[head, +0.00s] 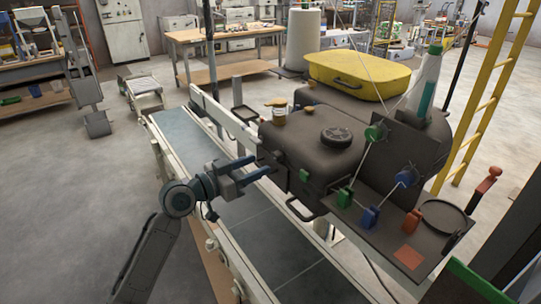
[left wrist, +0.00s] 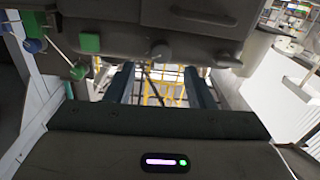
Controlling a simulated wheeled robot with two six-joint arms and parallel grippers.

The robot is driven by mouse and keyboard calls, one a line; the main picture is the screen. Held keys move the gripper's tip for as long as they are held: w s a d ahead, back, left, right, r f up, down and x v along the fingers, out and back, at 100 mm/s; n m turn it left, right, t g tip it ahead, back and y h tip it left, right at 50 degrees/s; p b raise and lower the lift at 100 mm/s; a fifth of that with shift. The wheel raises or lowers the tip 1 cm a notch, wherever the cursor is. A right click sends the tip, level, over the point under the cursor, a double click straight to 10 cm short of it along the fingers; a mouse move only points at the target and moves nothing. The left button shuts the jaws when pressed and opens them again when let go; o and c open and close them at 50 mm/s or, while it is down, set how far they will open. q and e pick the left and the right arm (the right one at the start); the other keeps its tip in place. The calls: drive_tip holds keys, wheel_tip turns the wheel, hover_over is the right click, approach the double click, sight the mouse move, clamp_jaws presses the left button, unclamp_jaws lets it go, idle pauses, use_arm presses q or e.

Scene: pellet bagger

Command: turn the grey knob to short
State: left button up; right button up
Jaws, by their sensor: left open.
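My left gripper (head: 260,166) is open and empty, with blue fingers pointing at the front of the dark bagging machine (head: 310,150). Its fingers also show in the left wrist view (left wrist: 160,85), one on each side with a gap between them. A small round grey knob (left wrist: 160,50) sits on the machine's face in the left wrist view, just above the gap and not gripped. I cannot make out its setting. In the head view I cannot clearly pick this knob out near the fingertips. My right gripper is not in view.
A conveyor belt (head: 245,209) with pale side rails runs under my left arm. A side panel carries green (head: 345,197), blue (head: 370,217) and orange (head: 412,221) parts. A dark handle (head: 305,209) juts from the machine. A yellow ladder (head: 485,100) stands right.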

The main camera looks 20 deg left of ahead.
sight(274, 158)
use_arm(q)
drive_tip(key=p+x, duration=0.1)
drive_tip(key=x, duration=0.2)
drive_tip(key=shift+w+d+r, duration=0.1)
drive_tip(key=shift+w+d, duration=0.05)
drive_tip(key=shift+w, duration=0.2)
drive_tip(key=shift+p+x, duration=0.4)
drive_tip(key=shift+x, duration=0.45)
drive_tip(key=c, duration=1)
